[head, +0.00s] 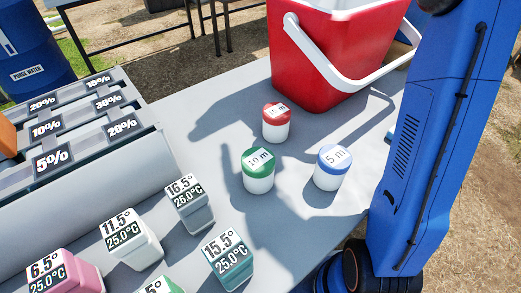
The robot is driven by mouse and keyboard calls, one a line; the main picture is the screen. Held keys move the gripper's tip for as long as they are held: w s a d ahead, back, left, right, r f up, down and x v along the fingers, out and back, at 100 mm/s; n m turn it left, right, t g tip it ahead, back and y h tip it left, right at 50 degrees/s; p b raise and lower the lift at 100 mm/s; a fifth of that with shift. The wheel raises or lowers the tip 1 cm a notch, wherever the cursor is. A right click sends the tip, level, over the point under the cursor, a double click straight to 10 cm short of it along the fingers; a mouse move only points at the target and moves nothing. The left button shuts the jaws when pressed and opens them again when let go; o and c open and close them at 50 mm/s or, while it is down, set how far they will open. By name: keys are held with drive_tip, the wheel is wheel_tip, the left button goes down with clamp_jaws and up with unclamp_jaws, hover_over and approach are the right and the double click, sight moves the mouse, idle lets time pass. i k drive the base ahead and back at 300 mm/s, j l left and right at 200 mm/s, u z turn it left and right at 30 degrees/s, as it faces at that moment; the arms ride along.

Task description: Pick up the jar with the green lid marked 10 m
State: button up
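The jar with the green lid marked 10 m (258,171) stands upright on the grey table, near the middle of the head view. It has a white body. A jar with a red lid (276,122) stands just behind it, its label partly hard to read. A jar with a blue lid marked 5 m (332,167) stands to its right. The three jars are apart from one another. My gripper is not in view; only a large blue part of my arm shows at the right.
A red cooler (318,60) with a white handle stands behind the jars. Several temperature-marked blocks, one reading 15.5° (228,258), stand in front and to the left. A grey rack with percent labels (75,190) is at the left. A blue purge water drum (33,55) stands beyond the table.

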sight(258, 164)
drive_tip(key=k+l, duration=0.8)
